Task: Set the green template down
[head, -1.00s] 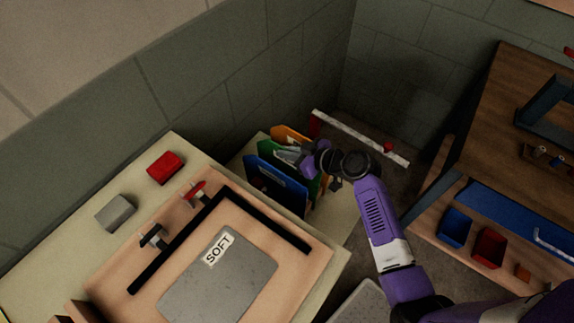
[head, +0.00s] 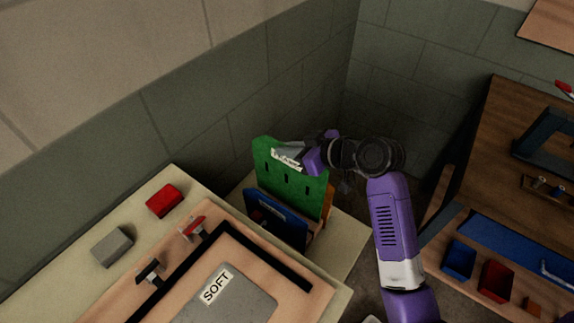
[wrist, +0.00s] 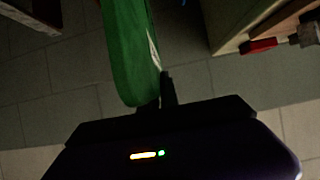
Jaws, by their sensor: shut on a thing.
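The green template (head: 285,173) is a flat upright plate with small dark slots and a white label near its top. My gripper (head: 303,160) is shut on its upper right part in the head view. The template stands raised behind the blue template, and its lower edge is hidden there. In the wrist view the green template (wrist: 126,50) runs up from between my fingers (wrist: 158,92), seen nearly edge-on.
The blue template (head: 276,218) stands in front, with an orange one (head: 327,203) partly hidden behind. A pale bench (head: 60,275) holds a red block (head: 164,200), a grey block (head: 112,247) and a grey SOFT sheet (head: 228,299). A wooden shelf unit (head: 500,130) stands right.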

